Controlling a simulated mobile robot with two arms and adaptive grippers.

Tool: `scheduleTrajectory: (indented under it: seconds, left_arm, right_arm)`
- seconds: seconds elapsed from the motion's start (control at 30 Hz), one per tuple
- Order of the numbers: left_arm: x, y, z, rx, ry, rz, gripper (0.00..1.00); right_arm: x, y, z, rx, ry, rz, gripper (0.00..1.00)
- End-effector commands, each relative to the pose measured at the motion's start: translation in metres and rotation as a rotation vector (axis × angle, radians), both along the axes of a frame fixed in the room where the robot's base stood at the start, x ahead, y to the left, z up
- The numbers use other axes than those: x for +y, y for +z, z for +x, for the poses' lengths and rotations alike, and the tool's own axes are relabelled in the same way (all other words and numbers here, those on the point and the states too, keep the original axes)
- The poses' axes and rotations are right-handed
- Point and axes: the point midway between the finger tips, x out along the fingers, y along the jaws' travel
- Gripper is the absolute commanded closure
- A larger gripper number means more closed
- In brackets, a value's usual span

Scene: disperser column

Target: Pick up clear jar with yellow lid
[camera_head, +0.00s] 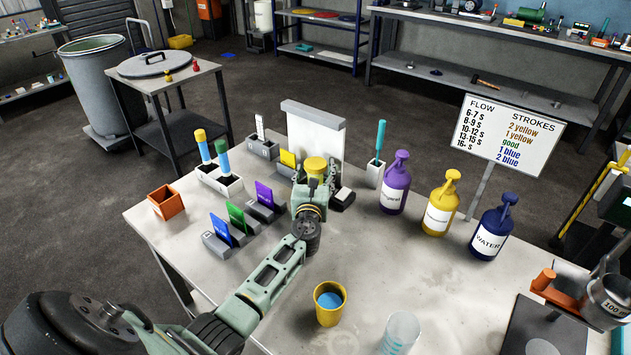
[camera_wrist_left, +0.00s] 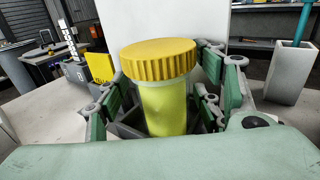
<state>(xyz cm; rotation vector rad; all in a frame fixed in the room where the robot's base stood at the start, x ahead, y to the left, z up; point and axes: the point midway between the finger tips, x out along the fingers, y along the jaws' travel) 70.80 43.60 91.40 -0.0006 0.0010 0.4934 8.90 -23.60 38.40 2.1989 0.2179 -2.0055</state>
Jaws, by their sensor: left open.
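Whether a finger touches the jar is hard to tell. My right gripper is not in view.
The white panel (camera_head: 317,134) stands close behind the jar. A yellow card (camera_head: 288,158) in a holder is to its left, and a grey holder with a teal tool (camera_head: 380,140) to its right. Purple, yellow and blue bottles stand farther right. A yellow cup (camera_head: 329,303) is at the front.

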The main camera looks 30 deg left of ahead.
Motion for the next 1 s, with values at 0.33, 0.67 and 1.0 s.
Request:
scheduleTrajectory:
  seconds: [0.33,0.67,1.0]
  left_arm:
    - [0.0,0.0,-0.0004,0.0,0.0,0.001,0.57]
    - [-0.0001,-0.0001,-0.0005,0.0,0.0,0.001,0.86]
    - [-0.0001,0.0027,-0.0004,-0.001,0.0,0.0,0.95]
  right_arm:
    - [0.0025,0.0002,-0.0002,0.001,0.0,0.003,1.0]
    - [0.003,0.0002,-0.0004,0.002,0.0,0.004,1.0]
    - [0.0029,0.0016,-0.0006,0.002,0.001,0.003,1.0]
